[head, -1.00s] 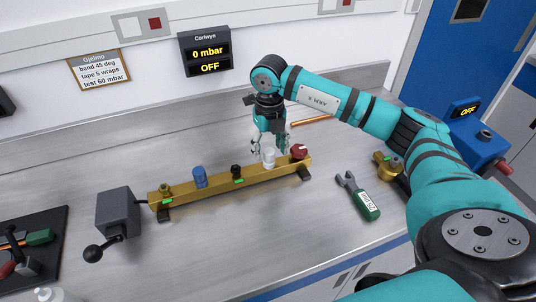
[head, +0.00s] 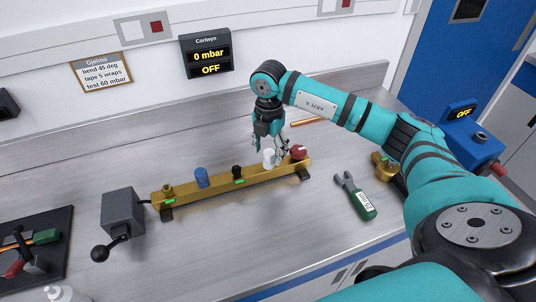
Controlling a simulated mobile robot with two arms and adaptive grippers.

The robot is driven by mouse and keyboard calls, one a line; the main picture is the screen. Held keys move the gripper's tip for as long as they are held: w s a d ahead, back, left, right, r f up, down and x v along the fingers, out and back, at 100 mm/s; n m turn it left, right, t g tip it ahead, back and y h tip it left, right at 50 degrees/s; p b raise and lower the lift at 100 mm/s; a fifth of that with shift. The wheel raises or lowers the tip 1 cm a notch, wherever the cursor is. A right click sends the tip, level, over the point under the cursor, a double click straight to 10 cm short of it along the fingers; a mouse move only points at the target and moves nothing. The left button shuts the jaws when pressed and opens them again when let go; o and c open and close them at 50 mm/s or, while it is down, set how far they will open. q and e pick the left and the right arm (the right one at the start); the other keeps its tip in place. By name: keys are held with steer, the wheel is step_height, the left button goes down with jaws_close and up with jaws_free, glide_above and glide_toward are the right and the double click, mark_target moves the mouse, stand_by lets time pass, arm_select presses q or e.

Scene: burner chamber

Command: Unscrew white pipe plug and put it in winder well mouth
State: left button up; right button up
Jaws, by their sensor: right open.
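The white pipe plug (head: 269,159) stands upright on the brass pipe bar (head: 219,182), between a black plug (head: 237,171) and a red plug (head: 299,153). My right gripper (head: 270,146) is open, fingers pointing down, at the white plug's top. I cannot tell whether it touches the plug. A grey box with a black-knobbed crank (head: 122,211), possibly the winder, stands at the bar's left end. I cannot make out a well mouth on it. My left gripper is not in view.
A blue plug (head: 201,177) and a small brass fitting (head: 167,190) are on the bar's left part. A green-handled wrench (head: 356,196) lies to the right, near a brass piece (head: 384,165). A black tool tray (head: 38,245) is at far left.

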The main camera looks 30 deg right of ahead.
steer(key=m+p, duration=0.1)
steer(key=m, duration=0.2)
steer(key=shift+r+m, duration=0.15)
steer(key=shift+m, duration=0.15)
steer(key=m, duration=0.2)
steer(key=shift+m+p, duration=0.35)
steer(key=shift+m, duration=0.05)
steer(key=shift+f+b, duration=0.95)
steer(key=shift+f, duration=0.45)
steer(key=shift+r, duration=0.1)
steer(key=c, duration=0.4)
jaws_close()
